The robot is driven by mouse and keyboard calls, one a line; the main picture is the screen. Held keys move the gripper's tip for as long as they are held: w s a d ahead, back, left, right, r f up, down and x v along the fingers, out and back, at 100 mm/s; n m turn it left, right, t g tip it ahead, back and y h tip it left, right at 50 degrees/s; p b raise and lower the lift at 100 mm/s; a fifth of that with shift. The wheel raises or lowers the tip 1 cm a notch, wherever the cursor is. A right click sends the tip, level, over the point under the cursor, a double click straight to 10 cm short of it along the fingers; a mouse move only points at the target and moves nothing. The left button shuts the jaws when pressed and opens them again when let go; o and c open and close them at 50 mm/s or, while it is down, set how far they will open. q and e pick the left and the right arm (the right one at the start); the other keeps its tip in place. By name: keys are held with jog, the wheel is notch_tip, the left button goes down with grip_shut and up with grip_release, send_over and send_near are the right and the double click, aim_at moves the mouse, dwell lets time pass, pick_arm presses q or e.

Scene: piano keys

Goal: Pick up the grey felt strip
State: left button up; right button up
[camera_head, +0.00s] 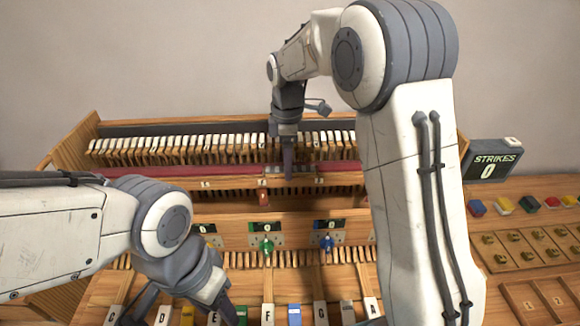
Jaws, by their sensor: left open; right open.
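I cannot clearly make out a separate grey felt strip; my large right arm hides part of the piano and the bench. My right gripper (289,172) is open and points down at the long red rail (140,177), in front of the row of hammers (180,149). I see nothing clearly held in it; contact with the rail cannot be told. My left gripper (226,312) is open, low over the lettered keys (268,314), its fingers partly hidden by its own wrist.
A green knob (266,245) and a blue knob (327,242) stand on the front panel. At right are a STRIKES display (494,166) reading 0, several coloured blocks (503,205), a board of brass pieces (515,250) and a compartment tray (540,299).

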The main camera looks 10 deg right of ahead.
jog(key=shift+f, duration=0.35)
grip_shut()
jog(key=shift+r, duration=0.15)
